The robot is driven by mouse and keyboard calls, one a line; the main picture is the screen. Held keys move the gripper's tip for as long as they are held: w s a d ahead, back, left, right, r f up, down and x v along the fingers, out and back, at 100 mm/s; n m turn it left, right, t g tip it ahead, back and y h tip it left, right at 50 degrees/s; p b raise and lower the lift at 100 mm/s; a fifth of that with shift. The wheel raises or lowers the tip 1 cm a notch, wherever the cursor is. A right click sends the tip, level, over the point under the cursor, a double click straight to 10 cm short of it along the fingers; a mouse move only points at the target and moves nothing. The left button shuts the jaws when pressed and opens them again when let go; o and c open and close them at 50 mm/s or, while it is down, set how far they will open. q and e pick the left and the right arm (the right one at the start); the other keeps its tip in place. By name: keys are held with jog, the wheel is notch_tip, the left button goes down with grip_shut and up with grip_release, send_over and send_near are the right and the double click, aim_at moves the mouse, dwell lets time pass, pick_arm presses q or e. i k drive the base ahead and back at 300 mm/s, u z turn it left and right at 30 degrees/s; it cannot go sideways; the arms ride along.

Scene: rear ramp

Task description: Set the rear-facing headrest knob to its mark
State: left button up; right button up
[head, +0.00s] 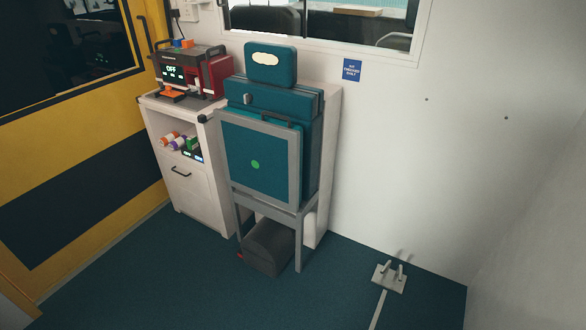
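A teal seat (312,150) stands against the wall near the middle of the head view. Its teal headrest (285,73) sits on top, with a pale oval patch on the front. A small grey knob (247,99) shows on the upper left of the seat's teal upper block. The knob's setting and its mark are too small to make out. A grey-framed teal panel (245,150) with a green dot covers the front below the knob. Neither of my grippers is in view.
A white cabinet (190,195) left of the seat carries a red and black device (207,73) reading "OFF". A metal floor bracket (389,277) is at right. The blue floor in front is clear.

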aim_at(247, 97)
jog(key=u, duration=1.1)
jog(key=i, duration=2.85)
jog(key=u, duration=1.15)
jog(key=k, duration=0.3)
jog(key=z, duration=0.1)
